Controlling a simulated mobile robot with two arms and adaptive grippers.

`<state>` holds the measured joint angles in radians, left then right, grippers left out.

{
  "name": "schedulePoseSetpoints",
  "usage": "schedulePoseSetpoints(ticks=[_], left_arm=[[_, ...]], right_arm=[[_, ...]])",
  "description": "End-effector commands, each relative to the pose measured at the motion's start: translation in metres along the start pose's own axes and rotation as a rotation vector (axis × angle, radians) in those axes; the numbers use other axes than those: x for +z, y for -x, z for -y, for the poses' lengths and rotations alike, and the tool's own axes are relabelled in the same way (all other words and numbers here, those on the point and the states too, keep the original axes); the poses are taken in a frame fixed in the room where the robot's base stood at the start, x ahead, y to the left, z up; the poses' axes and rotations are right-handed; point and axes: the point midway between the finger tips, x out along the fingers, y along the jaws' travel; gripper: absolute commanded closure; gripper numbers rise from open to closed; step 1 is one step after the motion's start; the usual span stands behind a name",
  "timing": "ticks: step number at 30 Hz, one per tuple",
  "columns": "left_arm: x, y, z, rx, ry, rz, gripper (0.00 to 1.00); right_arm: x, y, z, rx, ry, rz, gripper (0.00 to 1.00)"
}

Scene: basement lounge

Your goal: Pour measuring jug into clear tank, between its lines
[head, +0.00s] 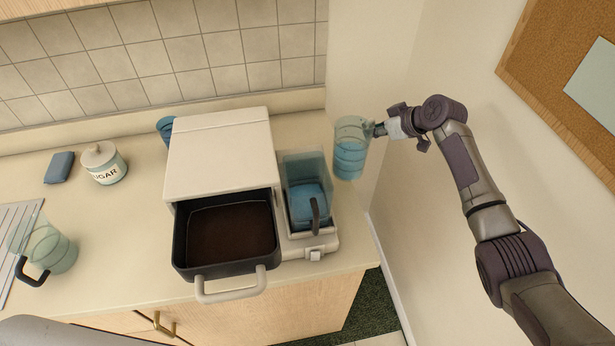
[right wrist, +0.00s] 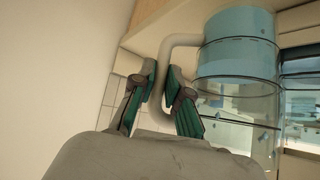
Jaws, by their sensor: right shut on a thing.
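The measuring jug (head: 350,150) is clear with blue liquid inside. My right gripper (head: 379,129) is shut on its handle, on the jug's right side. The jug is about upright, right of the clear tank and near the counter's right end. In the right wrist view, the fingers (right wrist: 161,78) close around the pale handle, and the jug (right wrist: 238,95) fills the right side. The clear tank (head: 304,163) stands at the right side of the white machine. It holds blue liquid; its lines cannot be made out. My left gripper is not in view.
The white machine (head: 219,150) has a dark drawer (head: 190,265) pulled out in front. A clear carafe (head: 58,252) with a black handle, a sugar jar (head: 103,165), a blue cloth (head: 60,167) and a blue cup (head: 165,128) are to the left. A wall bounds the right.

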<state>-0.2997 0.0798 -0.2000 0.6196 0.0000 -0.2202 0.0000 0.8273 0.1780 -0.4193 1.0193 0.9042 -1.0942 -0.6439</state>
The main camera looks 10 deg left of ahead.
Motion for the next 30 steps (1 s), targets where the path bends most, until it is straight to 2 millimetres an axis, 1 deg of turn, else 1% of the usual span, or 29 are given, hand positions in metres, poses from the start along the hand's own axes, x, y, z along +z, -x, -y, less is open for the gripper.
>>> schedulePoseSetpoints(ticks=[5, 15, 18, 30], left_arm=[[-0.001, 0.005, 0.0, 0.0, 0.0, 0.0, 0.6], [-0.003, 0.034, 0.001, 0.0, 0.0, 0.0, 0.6], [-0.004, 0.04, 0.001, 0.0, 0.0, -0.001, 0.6], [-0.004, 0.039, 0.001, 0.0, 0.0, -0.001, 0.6]], right_arm=[[-0.006, 0.005, 0.0, 0.002, 0.001, -0.004, 1.0], [-0.033, 0.031, 0.001, 0.003, 0.001, -0.003, 1.0], [-0.038, 0.037, 0.001, 0.003, 0.001, -0.003, 1.0], [-0.038, 0.036, 0.001, 0.003, 0.001, -0.003, 1.0]])
